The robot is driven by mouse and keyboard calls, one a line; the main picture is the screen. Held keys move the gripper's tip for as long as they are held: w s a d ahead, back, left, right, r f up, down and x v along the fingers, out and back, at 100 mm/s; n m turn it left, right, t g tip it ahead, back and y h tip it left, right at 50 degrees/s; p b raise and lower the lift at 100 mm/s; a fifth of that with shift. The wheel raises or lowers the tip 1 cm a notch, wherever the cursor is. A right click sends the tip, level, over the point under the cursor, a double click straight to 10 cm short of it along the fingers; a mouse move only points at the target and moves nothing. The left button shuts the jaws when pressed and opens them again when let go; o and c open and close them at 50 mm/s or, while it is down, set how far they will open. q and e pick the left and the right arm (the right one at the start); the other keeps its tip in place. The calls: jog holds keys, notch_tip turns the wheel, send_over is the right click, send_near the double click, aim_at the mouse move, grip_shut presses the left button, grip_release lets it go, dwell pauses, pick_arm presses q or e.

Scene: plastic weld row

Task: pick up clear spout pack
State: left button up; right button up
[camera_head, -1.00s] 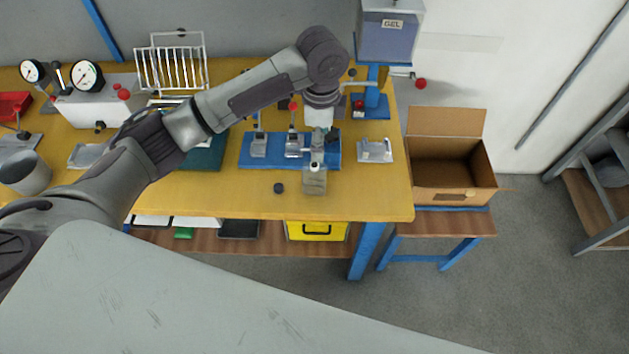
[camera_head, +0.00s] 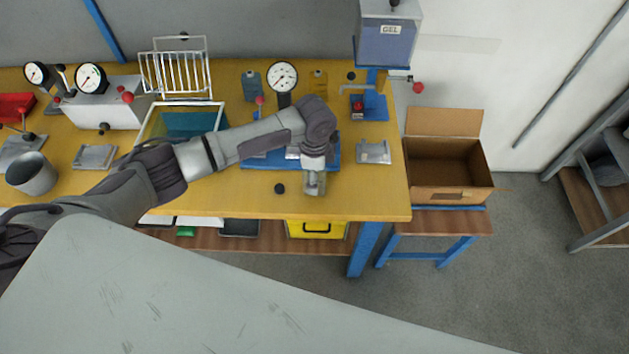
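The clear spout pack (camera_head: 314,186) stands near the front edge of the yellow bench; it looks grey and see-through. My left gripper (camera_head: 313,172) points down over it from above, at the end of the arm coming in from the left. The gripper hides the top of the pack, spout included. The fingers are too small and overlapped with the pack to tell whether they are open or closed on it. My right gripper is not in view.
A loose black cap (camera_head: 280,188) lies left of the pack. Behind is a blue fixture base (camera_head: 262,160), partly covered by my arm. A small metal tray (camera_head: 373,152) sits to the right. An open cardboard box (camera_head: 447,196) stands beyond the bench's right end.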

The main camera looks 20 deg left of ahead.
pick_arm(q)
jog(key=shift+c, duration=0.2)
jog(key=c, duration=1.2)
jog(key=shift+r, duration=0.15)
notch_tip(320, 180, up, 4)
jog(key=shift+b, duration=0.7)
jog(key=s+d+r+b, duration=0.2)
jog(key=d+r, duration=0.4)
jog(key=d, duration=0.5)
jog(key=shift+s+d+r, duration=0.2)
jog(key=shift+s+r, duration=0.2)
jog(key=shift+s, duration=0.05)
